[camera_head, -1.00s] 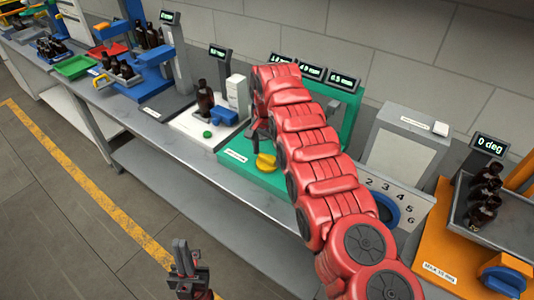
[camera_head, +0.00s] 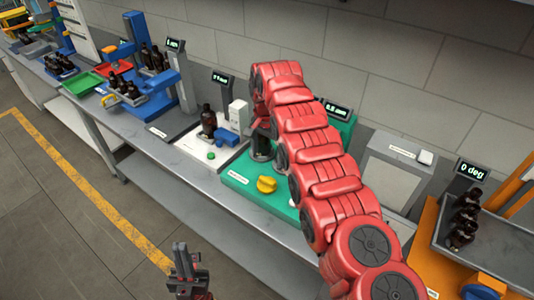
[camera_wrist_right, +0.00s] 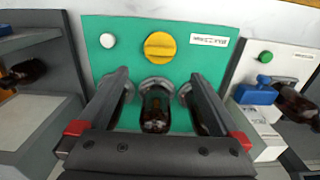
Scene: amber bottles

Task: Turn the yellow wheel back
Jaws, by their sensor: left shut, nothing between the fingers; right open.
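The yellow wheel (camera_head: 266,184) is a ridged knob on the base of the green station (camera_head: 238,181). It also shows at the far side of the fingers in the right wrist view (camera_wrist_right: 160,46), with nothing touching it. My right gripper (camera_wrist_right: 158,82) is open above the green station. An amber bottle (camera_wrist_right: 155,112) stands between its spread fingers; I see no clear contact. In the head view, my red right arm hides most of that gripper and part of the station. My left gripper (camera_head: 181,247) is shut and empty, low over the floor in front of the bench.
A white station with an amber bottle (camera_head: 208,121) and a green button (camera_head: 211,155) stands left of the green one. A grey box (camera_head: 395,170) and an orange station with several bottles (camera_head: 463,222) stand to the right. A white button (camera_wrist_right: 107,40) is beside the wheel.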

